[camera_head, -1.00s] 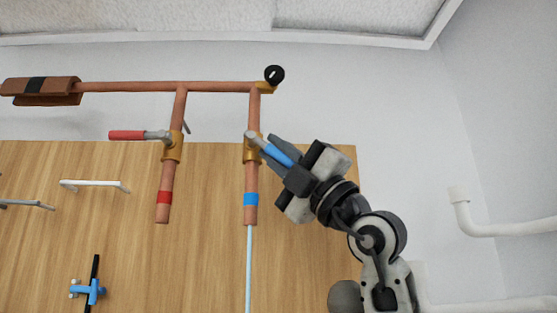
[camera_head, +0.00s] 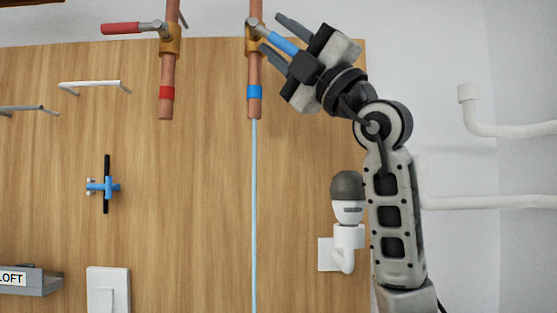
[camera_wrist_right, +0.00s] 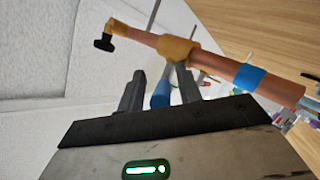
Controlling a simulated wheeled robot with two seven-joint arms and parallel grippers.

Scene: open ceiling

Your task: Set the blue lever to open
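The blue lever (camera_head: 283,42) sticks out from a brass valve (camera_head: 254,46) on the right copper pipe and slants down to the right. My right gripper (camera_head: 270,32) is open, with one finger on each side of the lever. In the right wrist view the blue lever (camera_wrist_right: 161,93) shows between the two spread fingers of the right gripper (camera_wrist_right: 160,70), with gaps on both sides. The copper pipe has a blue band (camera_head: 254,92). A thin pale-blue line, like a water stream, (camera_head: 254,200) runs down from its end. My left gripper is out of view.
A red lever (camera_head: 122,28) sits on the left pipe, which has a red band (camera_head: 166,92). The wooden board (camera_head: 210,200) carries a blue clamp-like fitting (camera_head: 104,187) and a white bar (camera_head: 90,84). White pipes (camera_head: 500,203) run along the right wall.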

